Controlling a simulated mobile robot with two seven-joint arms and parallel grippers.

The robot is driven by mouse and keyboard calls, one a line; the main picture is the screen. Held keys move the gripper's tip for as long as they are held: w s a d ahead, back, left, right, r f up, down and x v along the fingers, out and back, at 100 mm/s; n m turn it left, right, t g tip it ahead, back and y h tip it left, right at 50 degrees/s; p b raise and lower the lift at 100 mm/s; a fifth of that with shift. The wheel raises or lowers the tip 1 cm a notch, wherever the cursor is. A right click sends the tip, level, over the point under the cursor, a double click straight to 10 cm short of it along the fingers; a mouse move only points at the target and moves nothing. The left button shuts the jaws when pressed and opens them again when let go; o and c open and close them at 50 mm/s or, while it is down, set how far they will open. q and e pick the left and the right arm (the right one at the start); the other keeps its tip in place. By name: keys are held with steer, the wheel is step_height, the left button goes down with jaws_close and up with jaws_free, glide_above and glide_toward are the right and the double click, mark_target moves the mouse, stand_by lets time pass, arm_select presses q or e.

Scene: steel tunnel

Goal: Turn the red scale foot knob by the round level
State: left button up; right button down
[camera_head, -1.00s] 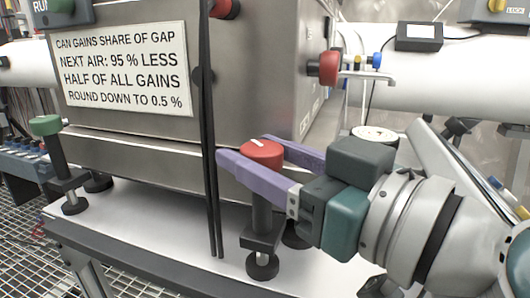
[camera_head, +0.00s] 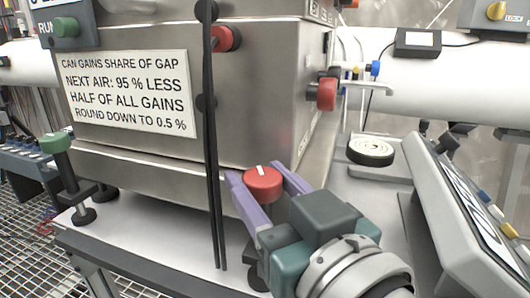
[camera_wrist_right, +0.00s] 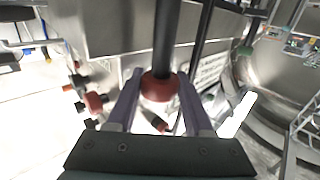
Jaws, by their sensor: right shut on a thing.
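The red scale foot knob (camera_head: 263,186), with a white mark on top, sits on a dark upright foot at the box's near corner. My right gripper (camera_head: 259,177) is shut on it, one purple finger on each side. The right wrist view shows the red knob (camera_wrist_right: 158,88) between the purple fingers, with its dark stem running up. The round level (camera_head: 370,150), a black disc with a pale face, lies on the white plate to the right. My left gripper is not in view.
A steel box with a text sign (camera_head: 128,92) stands behind. Thin black rods (camera_head: 213,150) stand just left of the knob. A green foot knob (camera_head: 54,143) is at the far left. A tilted panel (camera_head: 465,205) stands at the right.

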steer(key=shift+m+h, duration=0.3)
steer(key=shift+h, duration=0.1)
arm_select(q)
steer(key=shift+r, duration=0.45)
arm_select(e)
steer(key=c, duration=0.6)
jaws_free()
arm_select(q)
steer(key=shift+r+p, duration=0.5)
steer(key=shift+p, duration=0.05)
arm_select(e)
steer(key=v, duration=1)
steer(key=shift+a+f, duration=0.1)
steer(key=shift+f, duration=0.05)
